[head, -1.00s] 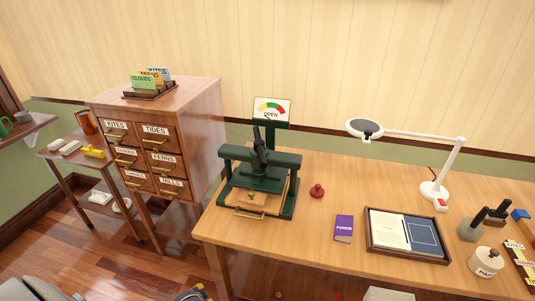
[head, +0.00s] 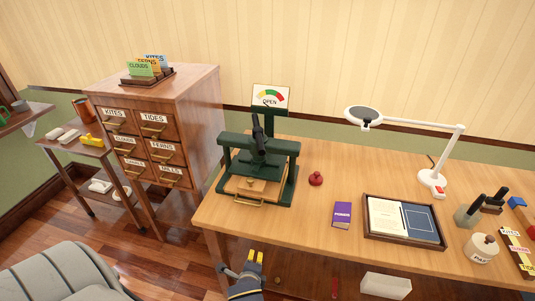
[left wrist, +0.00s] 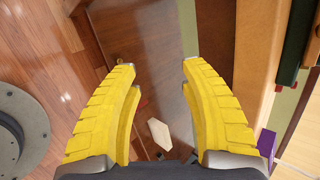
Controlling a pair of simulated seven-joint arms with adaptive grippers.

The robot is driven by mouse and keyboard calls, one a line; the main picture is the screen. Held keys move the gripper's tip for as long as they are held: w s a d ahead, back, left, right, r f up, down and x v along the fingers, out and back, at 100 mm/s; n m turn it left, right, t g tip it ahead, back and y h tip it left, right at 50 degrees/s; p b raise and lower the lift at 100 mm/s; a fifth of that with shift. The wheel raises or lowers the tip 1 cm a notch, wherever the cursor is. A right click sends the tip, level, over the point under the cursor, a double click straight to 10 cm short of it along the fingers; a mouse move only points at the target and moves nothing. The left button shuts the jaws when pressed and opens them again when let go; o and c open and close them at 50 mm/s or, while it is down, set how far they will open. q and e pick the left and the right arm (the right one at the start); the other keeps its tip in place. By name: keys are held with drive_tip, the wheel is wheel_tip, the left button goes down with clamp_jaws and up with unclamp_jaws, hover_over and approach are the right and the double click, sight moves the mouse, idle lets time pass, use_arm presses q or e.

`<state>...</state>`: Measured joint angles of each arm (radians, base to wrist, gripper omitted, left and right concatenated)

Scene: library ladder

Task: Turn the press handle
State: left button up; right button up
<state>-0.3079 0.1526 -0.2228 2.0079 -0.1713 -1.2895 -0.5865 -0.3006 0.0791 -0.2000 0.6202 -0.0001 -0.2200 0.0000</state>
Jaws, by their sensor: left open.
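The dark green press (head: 286,190) stands on the left part of the wooden table. Its dark handle (head: 258,138) sticks up at the middle of the crossbar, tilted slightly. A sign (head: 271,97) behind it shows a coloured dial and reads OPEN. A wooden board with a brass pull (head: 248,202) sits in the press's base. My left gripper (head: 255,257), with yellow fingers, is in front of the table's front edge, below and apart from the press. In the left wrist view its fingers (left wrist: 160,80) are spread with nothing held between them. My right gripper is not seen.
A red knob-shaped thing (head: 316,179), a purple book (head: 342,214), a framed tray (head: 400,239) and a white lamp (head: 437,180) are on the table right of the press. A drawer cabinet (head: 180,112) stands left. A grey chair (head: 65,272) fills the lower left.

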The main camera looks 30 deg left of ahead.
use_arm(q)
wheel_tip(320, 180, up, 3)
drive_tip(key=m+t+y, duration=0.6)
drive_tip(key=m+y, duration=0.1)
drive_tip(key=m, duration=0.8)
approach(260, 137)
drive_tip(key=x, duration=0.6)
drive_tip(key=f+x, duration=0.1)
drive_tip(key=x, duration=0.2)
drive_tip(key=shift+w+a, duration=0.25)
drive_tip(key=shift+c, duration=0.3)
clamp_jaws()
